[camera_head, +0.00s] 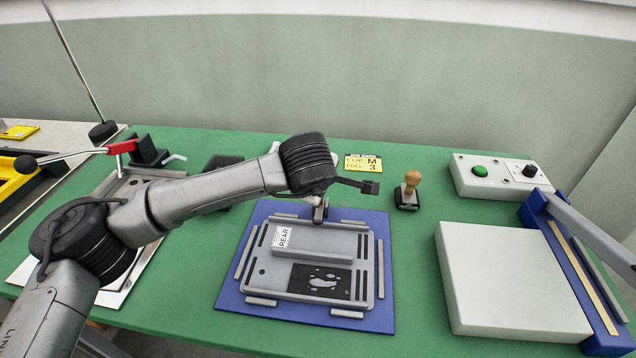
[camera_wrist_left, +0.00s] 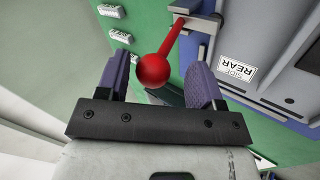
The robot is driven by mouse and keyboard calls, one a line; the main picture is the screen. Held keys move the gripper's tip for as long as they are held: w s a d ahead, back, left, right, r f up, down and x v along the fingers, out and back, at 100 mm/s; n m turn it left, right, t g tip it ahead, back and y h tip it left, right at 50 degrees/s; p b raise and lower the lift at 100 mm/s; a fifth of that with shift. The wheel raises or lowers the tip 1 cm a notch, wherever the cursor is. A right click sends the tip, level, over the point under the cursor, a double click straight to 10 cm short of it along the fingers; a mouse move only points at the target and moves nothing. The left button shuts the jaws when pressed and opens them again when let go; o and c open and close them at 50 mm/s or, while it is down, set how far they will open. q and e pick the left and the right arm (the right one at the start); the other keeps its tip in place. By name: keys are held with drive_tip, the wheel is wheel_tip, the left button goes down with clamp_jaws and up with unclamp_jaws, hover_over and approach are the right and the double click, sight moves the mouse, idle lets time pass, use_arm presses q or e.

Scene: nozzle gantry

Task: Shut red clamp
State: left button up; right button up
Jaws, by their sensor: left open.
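The red clamp lever (camera_wrist_left: 171,40) shows in the left wrist view. It ends in a round red ball knob (camera_wrist_left: 153,70) and rises from a grey metal bracket (camera_wrist_left: 204,22). My left gripper (camera_wrist_left: 158,62) is open, with the knob between its two fingers as seen here. I cannot tell whether a finger touches it. In the head view my left arm reaches over the back of the blue fixture plate (camera_head: 228,297) and hides the lever and gripper; a bracket (camera_head: 319,212) shows below the wrist. My right gripper is not in view.
A grey plate (camera_head: 310,245) marked REAR lies on the fixture. A wooden-handled stamp (camera_head: 408,190), a control box (camera_head: 497,175) and a pale block (camera_head: 510,280) are at right. Green bench is clear between them.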

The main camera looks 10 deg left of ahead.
use_arm(q)
drive_tip(key=p+v, duration=0.3)
drive_tip(key=v, duration=1)
drive_tip(key=shift+s, duration=0.25)
drive_tip(key=shift+r, duration=0.1)
